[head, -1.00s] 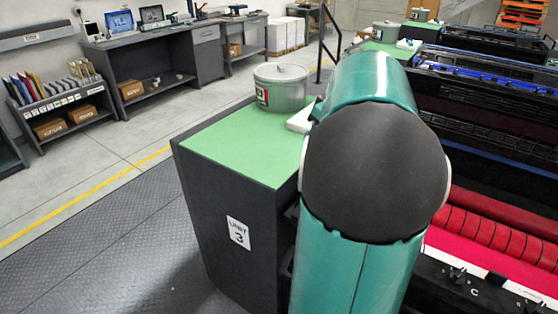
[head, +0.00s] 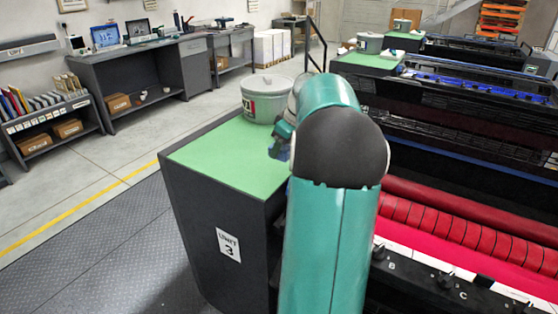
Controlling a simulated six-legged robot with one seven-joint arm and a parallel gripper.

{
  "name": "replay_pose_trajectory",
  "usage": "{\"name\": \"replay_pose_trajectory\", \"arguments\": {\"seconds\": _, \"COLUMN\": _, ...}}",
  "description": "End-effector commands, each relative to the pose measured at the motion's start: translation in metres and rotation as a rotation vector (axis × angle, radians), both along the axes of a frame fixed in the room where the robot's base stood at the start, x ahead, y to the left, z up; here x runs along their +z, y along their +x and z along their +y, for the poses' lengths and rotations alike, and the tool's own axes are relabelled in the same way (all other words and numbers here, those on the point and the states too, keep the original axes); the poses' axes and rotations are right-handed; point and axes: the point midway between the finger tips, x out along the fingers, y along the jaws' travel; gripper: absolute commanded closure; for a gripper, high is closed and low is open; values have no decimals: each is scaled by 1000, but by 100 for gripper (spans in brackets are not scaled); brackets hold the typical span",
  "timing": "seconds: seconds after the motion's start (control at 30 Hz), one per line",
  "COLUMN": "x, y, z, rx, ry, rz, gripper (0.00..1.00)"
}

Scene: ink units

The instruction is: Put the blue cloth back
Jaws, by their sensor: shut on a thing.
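My arm's teal links fill the middle of the head view and hide much of what is behind them. My gripper (head: 279,143) shows only in part, left of the arm and above the right side of the green top (head: 215,162) of the unit 3 cabinet. A small grey-blue patch at its lower end looks like the blue cloth (head: 276,152), held in the shut jaws. The fingertips cannot be made out clearly. I cannot tell whether the cloth touches the top.
A lidded grey can (head: 262,101) stands at the back of the green top, close to my gripper. The press with red rollers (head: 460,222) lies to the right. The green top's front and left are clear. A workbench (head: 150,70) stands at the back left.

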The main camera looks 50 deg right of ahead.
Motion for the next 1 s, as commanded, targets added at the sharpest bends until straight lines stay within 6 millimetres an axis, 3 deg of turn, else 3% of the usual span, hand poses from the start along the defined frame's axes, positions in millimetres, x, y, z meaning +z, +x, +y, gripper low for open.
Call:
{"name": "replay_pose_trajectory", "arguments": {"seconds": 0.2, "x": -25, "y": 17, "z": -14, "rx": 2, "ry": -2, "rz": 0, "gripper": 73}}
{"name": "replay_pose_trajectory", "arguments": {"seconds": 0.37, "x": -37, "y": 23, "z": -20, "rx": 3, "ry": 0, "rz": 0, "gripper": 73}}
{"name": "replay_pose_trajectory", "arguments": {"seconds": 0.57, "x": -65, "y": 24, "z": -21, "rx": 2, "ry": 0, "rz": 0, "gripper": 73}}
{"name": "replay_pose_trajectory", "arguments": {"seconds": 0.97, "x": -71, "y": 24, "z": -20, "rx": 2, "ry": -2, "rz": 0, "gripper": 73}}
{"name": "replay_pose_trajectory", "arguments": {"seconds": 1.0, "x": -70, "y": 24, "z": -21, "rx": 2, "ry": -2, "rz": 0, "gripper": 47}}
